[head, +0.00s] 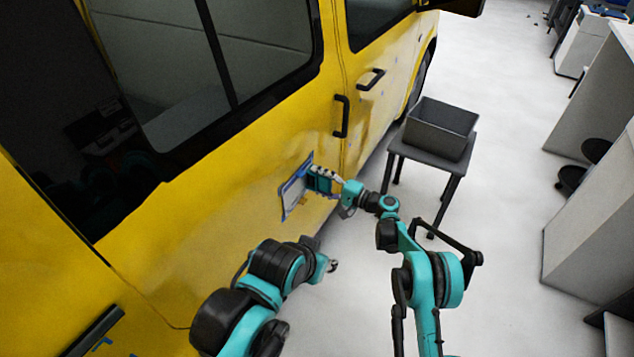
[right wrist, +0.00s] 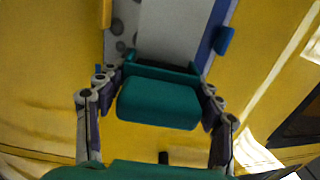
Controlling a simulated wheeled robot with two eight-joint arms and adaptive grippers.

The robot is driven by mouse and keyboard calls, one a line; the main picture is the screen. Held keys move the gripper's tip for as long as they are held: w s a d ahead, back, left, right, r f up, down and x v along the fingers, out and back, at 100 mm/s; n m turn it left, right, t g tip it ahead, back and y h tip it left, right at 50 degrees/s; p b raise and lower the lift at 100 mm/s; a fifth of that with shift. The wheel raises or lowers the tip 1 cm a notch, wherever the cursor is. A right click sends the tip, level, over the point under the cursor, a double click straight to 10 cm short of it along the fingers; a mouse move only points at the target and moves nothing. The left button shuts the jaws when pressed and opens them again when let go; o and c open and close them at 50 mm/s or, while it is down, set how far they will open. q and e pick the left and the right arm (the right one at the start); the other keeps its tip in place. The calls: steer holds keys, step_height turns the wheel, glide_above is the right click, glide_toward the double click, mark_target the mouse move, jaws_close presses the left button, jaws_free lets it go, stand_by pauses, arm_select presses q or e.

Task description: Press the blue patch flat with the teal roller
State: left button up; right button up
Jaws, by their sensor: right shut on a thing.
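The blue patch (head: 293,192) is on the yellow door panel of the vehicle, with a pale middle and blue edges. In the right wrist view its blue edge (right wrist: 216,38) runs beside a pale grey surface. My right gripper (head: 334,183) is shut on the teal roller (head: 318,179), at the right side of the patch. In the right wrist view the roller (right wrist: 158,103) sits between both fingers, in front of the patch. I cannot tell whether it touches the patch. My left gripper (head: 328,266) is below the patch, away from the panel; its fingers are too small to read.
The yellow vehicle (head: 240,170) fills the left, with a black door handle (head: 341,116) above right of the patch. A grey bin (head: 440,128) stands on a small dark table (head: 455,168) to the right. White counters line the far right. The floor between is clear.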

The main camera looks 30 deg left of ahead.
steer(key=shift+w, duration=0.7)
steer(key=shift+w+d, duration=0.1)
steer(key=shift+w, duration=0.65)
steer(key=shift+f, duration=0.1)
steer(key=shift+f, duration=0.35)
steer(key=shift+s, duration=0.1)
steer(key=shift+s, duration=1.05)
